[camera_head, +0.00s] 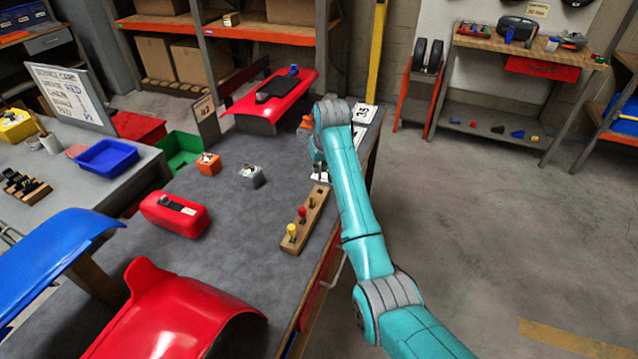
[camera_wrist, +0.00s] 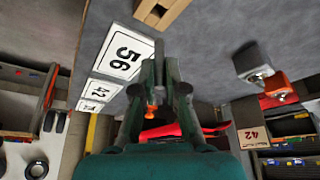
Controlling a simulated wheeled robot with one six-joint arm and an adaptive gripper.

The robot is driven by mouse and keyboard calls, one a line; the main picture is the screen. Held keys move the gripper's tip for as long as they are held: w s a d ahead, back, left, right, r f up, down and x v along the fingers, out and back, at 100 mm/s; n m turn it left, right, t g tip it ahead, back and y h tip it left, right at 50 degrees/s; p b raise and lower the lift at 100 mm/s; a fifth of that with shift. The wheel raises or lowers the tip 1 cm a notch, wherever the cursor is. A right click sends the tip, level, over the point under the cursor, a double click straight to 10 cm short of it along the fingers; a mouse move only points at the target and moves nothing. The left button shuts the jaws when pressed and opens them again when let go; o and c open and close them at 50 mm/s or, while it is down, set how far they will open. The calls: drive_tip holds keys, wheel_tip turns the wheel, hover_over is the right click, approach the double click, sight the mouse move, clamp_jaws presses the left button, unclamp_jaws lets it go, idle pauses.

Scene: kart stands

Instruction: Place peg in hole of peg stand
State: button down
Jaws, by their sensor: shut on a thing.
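The wooden peg stand (camera_head: 296,240) lies on the grey table near its right edge. A yellow-topped peg (camera_head: 292,230) stands in its near end and a red-topped peg (camera_head: 302,212) beside it. A dark hole (camera_head: 312,203) shows near the far end. My gripper (camera_head: 319,181) is just beyond and above that end, partly hidden by my arm. In the wrist view, my gripper (camera_wrist: 160,62) points up and is shut; the peg in it is hardly visible between the fingers. Part of the stand (camera_wrist: 163,14) shows at the top there, apart from the fingertips.
A grey block (camera_head: 252,177) and an orange block (camera_head: 208,166) sit left of the stand. A red box (camera_head: 175,215) and red curved panels (camera_head: 170,315) lie further left and in front. A number card (camera_wrist: 122,52) lies beside my gripper.

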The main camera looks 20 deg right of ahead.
sight(319, 188)
wheel_tip(319, 188, down, 7)
drive_tip(key=shift+r, duration=0.1)
drive_tip(key=c, duration=1.2)
unclamp_jaws()
drive_tip(key=shift+r, duration=0.1)
drive_tip(key=v, duration=1.2)
